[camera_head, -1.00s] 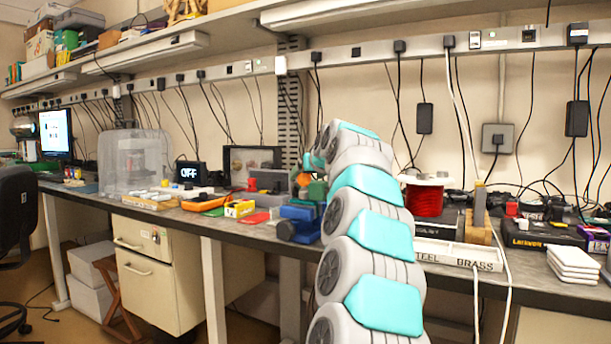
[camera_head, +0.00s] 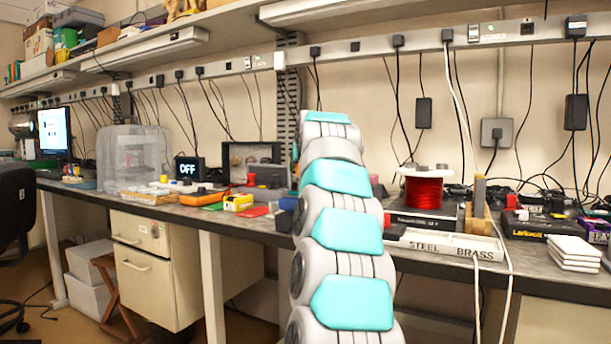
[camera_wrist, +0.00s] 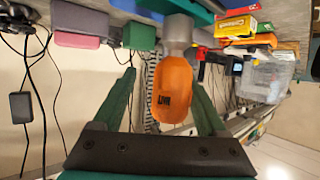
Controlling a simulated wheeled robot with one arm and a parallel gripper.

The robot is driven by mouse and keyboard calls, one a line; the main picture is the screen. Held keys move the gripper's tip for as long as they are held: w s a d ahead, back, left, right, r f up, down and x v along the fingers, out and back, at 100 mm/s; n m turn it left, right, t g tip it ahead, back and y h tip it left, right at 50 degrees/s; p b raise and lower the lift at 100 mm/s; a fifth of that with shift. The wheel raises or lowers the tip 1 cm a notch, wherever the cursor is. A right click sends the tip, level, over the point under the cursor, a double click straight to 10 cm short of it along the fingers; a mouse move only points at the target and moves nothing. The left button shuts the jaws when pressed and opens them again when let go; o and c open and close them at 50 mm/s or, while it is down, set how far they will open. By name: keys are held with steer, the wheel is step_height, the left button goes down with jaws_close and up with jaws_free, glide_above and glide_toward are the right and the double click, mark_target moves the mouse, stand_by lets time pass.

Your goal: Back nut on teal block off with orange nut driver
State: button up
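The orange nut driver handle (camera_wrist: 173,92), with dark lettering, shows in the wrist view, its far end against a grey round part (camera_wrist: 178,32). My gripper (camera_wrist: 163,78) is open, with green fingers on either side of the handle and a gap at least on the left. A green block (camera_wrist: 138,36) is up and left of the handle. A strip of teal (camera_wrist: 165,5) shows at the top edge; I cannot tell whether it is the teal block. No nut can be made out. In the head view my arm hides the gripper and driver.
The workbench holds a red wire spool (camera_head: 423,190), a white STEEL/BRASS tray (camera_head: 440,243) and a stack of white tiles (camera_head: 573,252) on the right. A yellow box (camera_head: 238,202) and a clear printer enclosure (camera_head: 130,158) stand left.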

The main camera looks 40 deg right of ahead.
steer(key=shift+w+f+m+g+h+b, duration=0.1)
steer(key=shift+m+g+h+b, duration=0.55)
steer(key=shift+m+h, duration=0.35)
steer(key=shift+m+g+h, duration=0.4)
steer(key=shift+m+g, duration=0.05)
steer(key=shift+m, duration=0.45)
steer(key=shift+m+g+h+p, duration=0.3)
steer(key=shift+g+h, duration=0.1)
steer(key=shift+g, duration=0.2)
steer(key=shift+c, duration=0.3)
jaws_close()
